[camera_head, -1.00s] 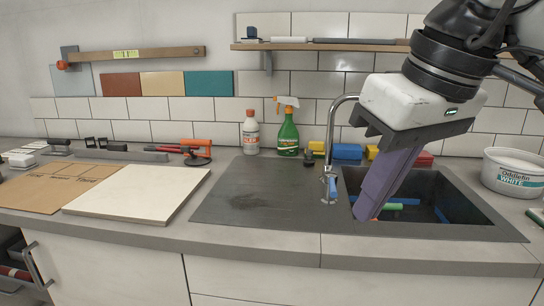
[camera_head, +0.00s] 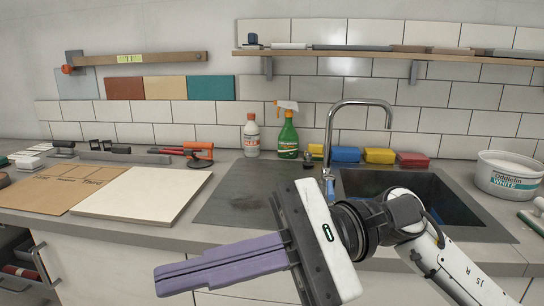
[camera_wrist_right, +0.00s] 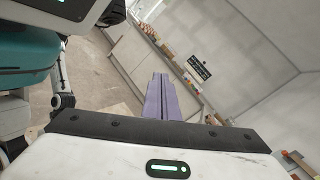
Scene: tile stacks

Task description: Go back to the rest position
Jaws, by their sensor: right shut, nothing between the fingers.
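My right gripper (camera_head: 163,279) is in front of the counter in the head view. Its long purple fingers point left and are pressed together with nothing between them. The white and dark grey hand is to the right of the fingers, and my white right arm comes in from the lower right. In the right wrist view the shut purple fingers (camera_wrist_right: 160,85) point away from the hand, with no object at their tips. My left gripper is in neither view.
The sink (camera_head: 500,222) is behind my right arm, which hides part of it. The tap (camera_head: 331,125), several sponges (camera_head: 378,156), a spray bottle (camera_head: 288,137) and a white bucket (camera_head: 509,176) stand at the back. A pale board (camera_head: 143,193) lies on the counter's left.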

